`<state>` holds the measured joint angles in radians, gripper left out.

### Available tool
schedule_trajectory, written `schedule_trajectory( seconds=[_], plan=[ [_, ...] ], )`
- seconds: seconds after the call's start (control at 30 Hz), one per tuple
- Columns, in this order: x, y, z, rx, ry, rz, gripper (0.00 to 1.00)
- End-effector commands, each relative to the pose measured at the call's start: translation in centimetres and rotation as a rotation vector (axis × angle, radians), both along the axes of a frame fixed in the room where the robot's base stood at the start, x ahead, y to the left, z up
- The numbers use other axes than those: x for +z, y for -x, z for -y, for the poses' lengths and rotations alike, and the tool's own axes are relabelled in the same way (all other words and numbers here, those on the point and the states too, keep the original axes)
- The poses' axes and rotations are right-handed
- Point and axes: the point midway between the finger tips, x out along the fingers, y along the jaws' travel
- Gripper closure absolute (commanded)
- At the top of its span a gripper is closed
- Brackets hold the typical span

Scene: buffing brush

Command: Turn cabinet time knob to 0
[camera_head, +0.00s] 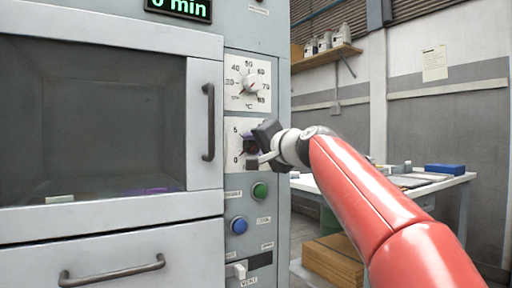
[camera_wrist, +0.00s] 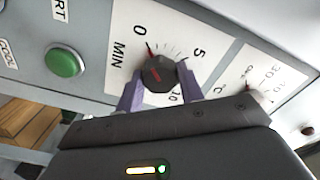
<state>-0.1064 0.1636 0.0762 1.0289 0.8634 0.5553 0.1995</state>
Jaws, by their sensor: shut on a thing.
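The cabinet's time knob (camera_wrist: 158,72) is dark and round, on a white dial marked MIN with 0, 5 and 10. A red pointer mark shows at its edge near the 0. My gripper (camera_wrist: 160,84) is shut on this knob, with one purple finger on each side. In the head view my gripper (camera_head: 262,148) covers most of the time dial (camera_head: 232,130). The green display (camera_head: 180,6) at the top of the cabinet reads 0 min.
The temperature knob (camera_head: 249,83) is just above the time dial. Below are a green button (camera_head: 260,190), a blue button (camera_head: 239,225) and a VENT switch (camera_head: 238,270). The cabinet door handle (camera_head: 208,122) is close on the left. A table (camera_head: 450,185) stands behind, right.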

Motion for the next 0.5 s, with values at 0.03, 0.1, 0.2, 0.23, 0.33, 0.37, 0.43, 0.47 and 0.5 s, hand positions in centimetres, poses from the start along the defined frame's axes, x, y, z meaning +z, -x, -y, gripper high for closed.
schedule_trajectory(
  seconds=[0.03,0.1,0.2,0.23,0.33,0.37,0.43,0.47,0.5],
  plan=[
    [-0.27,-0.05,-0.07,0.002,0.005,-0.004,0.86],
    [-0.27,-0.05,-0.07,0.002,0.005,-0.004,0.86],
    [-0.28,-0.05,-0.06,0.002,0.005,-0.004,0.62],
    [-0.27,-0.05,-0.07,0.002,0.004,-0.004,0.58],
    [-0.21,-0.05,-0.05,0.002,0.003,-0.003,0.44],
    [-0.19,-0.04,-0.05,0.002,0.003,-0.003,0.41],
    [-0.16,-0.03,-0.04,0.001,0.003,-0.002,0.41],
    [-0.14,-0.02,-0.04,0.001,0.003,-0.002,0.41],
    [-0.13,-0.03,-0.03,0.001,0.002,-0.002,0.41]
  ],
)
